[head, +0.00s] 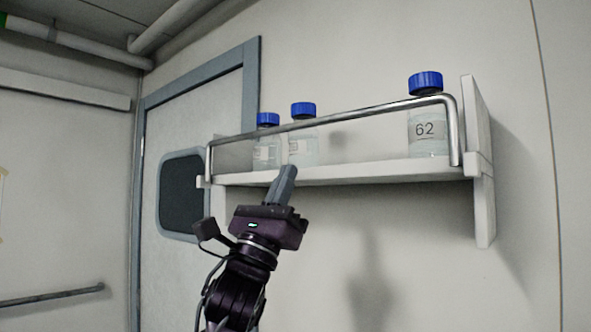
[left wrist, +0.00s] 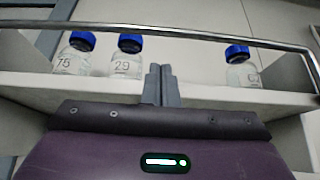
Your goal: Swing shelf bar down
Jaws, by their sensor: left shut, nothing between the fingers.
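A metal shelf bar (head: 345,115) is raised across the front of a white wall shelf (head: 400,171), in front of the bottles. It also shows across the top of the left wrist view (left wrist: 200,34). My left gripper (head: 285,180) is shut and empty, its fingers pointing up just below and in front of the shelf's front edge, left of the middle. In the left wrist view its fingertips (left wrist: 158,70) are below the bar and apart from it in the picture. My right gripper is not in view.
Three blue-capped bottles stand on the shelf behind the bar: one at the left (head: 267,150), one beside it (head: 303,145), and one labelled 62 (head: 428,128) at the right. A grey-framed door (head: 190,110) is at the left. The wall below the shelf is clear.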

